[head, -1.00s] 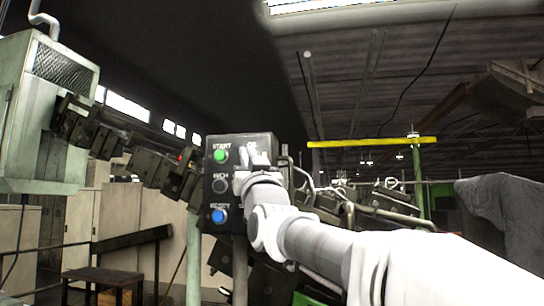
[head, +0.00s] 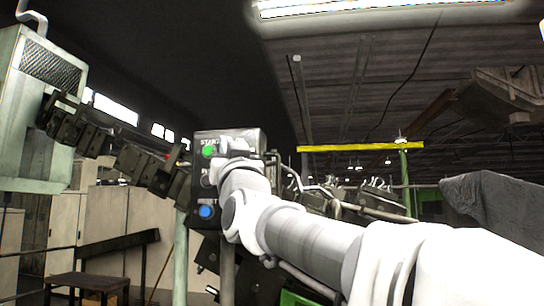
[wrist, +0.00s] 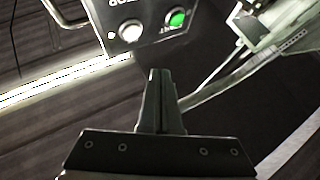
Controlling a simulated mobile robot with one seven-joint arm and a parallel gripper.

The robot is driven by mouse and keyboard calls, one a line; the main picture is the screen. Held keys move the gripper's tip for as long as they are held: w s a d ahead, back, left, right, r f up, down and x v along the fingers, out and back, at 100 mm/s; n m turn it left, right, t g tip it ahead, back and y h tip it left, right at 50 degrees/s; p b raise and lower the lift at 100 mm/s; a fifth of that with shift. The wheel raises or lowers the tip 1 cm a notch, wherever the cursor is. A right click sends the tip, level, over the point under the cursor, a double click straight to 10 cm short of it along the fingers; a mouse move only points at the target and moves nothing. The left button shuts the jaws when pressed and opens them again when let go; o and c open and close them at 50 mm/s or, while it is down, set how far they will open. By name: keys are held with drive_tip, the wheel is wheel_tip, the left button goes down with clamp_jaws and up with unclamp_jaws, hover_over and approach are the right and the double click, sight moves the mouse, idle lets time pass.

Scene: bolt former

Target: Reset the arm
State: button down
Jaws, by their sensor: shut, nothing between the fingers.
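The control box (head: 240,136) is dark, with a green START button (head: 208,151) at the top and a blue button (head: 205,211) at the bottom. The middle button is mostly hidden by my arm. My gripper (head: 226,143) is in front of the upper part of the box, just right of the green button. In the wrist view my gripper (wrist: 160,72) has its fingers together with nothing between them. There the green button (wrist: 177,18) and a pale button (wrist: 131,33) show beyond the fingertips, with the box apart from them.
A grey-green machine cabinet (head: 40,120) and a chain of dark blocks (head: 138,165) stand to the left. A small dark table (head: 88,282) is at lower left. Machinery and pipes (head: 350,200) lie behind my arm. A grey covered shape (head: 500,205) is at right.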

idle(0.3)
drive_tip(key=s+d+f+m+g+h, duration=0.1)
drive_tip(key=s+d+f+g+h, duration=0.3)
drive_tip(key=f, duration=0.6)
drive_tip(key=s+d+f+g+h, duration=0.1)
drive_tip(key=d+f+g, duration=0.2)
drive_tip(key=d+f, duration=0.5)
drive_tip(key=s+d+f+m+g+h, duration=0.1)
drive_tip(key=s+d+f+g+h, duration=0.2)
drive_tip(key=f, duration=0.9)
drive_tip(key=s+d+f+m+g+h, duration=0.1)
drive_tip(key=s+d+f+g, duration=0.2)
drive_tip(key=s+d+f, duration=0.2)
drive_tip(key=s+d+f+m+g, duration=0.1)
drive_tip(key=s+d+f+g, duration=0.3)
drive_tip(key=s+f, duration=0.8)
wheel_tip(320, 180, down, 4)
drive_tip(key=shift+s+d+f+m+g+h, duration=0.1)
drive_tip(key=shift+s+d+m+g+h, duration=0.2)
drive_tip(key=shift+d+m+h, duration=0.15)
